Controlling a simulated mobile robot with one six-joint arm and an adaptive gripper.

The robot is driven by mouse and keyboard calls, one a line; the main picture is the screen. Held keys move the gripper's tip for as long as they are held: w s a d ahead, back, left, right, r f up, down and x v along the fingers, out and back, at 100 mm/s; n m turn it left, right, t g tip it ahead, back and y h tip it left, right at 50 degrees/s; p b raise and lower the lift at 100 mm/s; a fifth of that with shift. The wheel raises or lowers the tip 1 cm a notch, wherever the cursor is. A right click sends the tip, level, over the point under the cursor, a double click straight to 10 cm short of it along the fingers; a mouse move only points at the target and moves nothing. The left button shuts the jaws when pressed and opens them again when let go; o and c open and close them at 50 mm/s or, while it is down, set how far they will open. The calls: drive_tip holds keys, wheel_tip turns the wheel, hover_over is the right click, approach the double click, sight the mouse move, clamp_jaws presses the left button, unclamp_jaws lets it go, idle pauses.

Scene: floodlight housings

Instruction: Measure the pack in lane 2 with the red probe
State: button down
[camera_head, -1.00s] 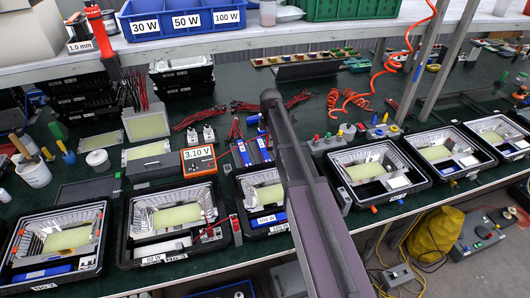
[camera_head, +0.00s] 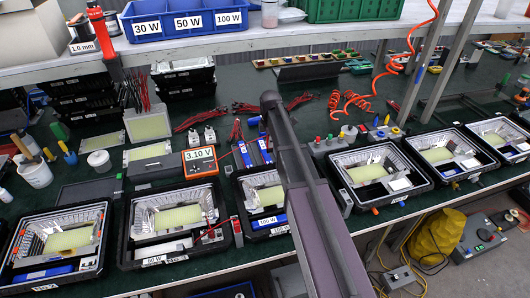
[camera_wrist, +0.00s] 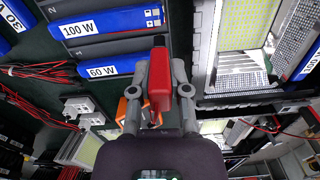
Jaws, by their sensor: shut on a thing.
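My gripper (camera_wrist: 160,92) is shut on the red probe (camera_wrist: 160,75) in the wrist view. The probe's tip points up the picture, beside the ends of two blue packs in their lanes. The upper pack (camera_wrist: 148,17) is labelled 100 W and the lower pack (camera_wrist: 137,66) 60 W. I cannot tell whether the probe touches a pack. In the head view, blue packs (camera_head: 243,153) stand left of my arm, which hides the gripper. The orange meter (camera_head: 200,161) reads 3.10 V.
Open black cases with floodlight housings line the front edge, one (camera_head: 175,222) left of my arm and one (camera_head: 372,172) right. Red leads (camera_wrist: 35,108) and white sockets (camera_wrist: 77,106) lie left in the wrist view. A shelf with blue bins (camera_head: 185,22) runs along the back.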

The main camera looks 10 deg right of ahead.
sight(270, 153)
drive_tip(key=shift+f, duration=0.1)
drive_tip(key=shift+n, duration=0.4)
drive_tip(key=shift+w+d+f+b, duration=0.1)
drive_tip(key=shift+w+f+b, duration=0.05)
drive_tip(key=shift+f+b, duration=1.25)
drive_tip(key=shift+w+d+f+b, duration=0.1)
drive_tip(key=shift+f+b, duration=1.25)
drive_tip(key=shift+b, duration=0.05)
drive_tip(key=shift+f+b, duration=0.65)
drive_tip(key=shift+b, duration=0.05)
idle(1.3)
drive_tip(key=shift+r+p, duration=3.5)
drive_tip(key=shift+p, duration=0.05)
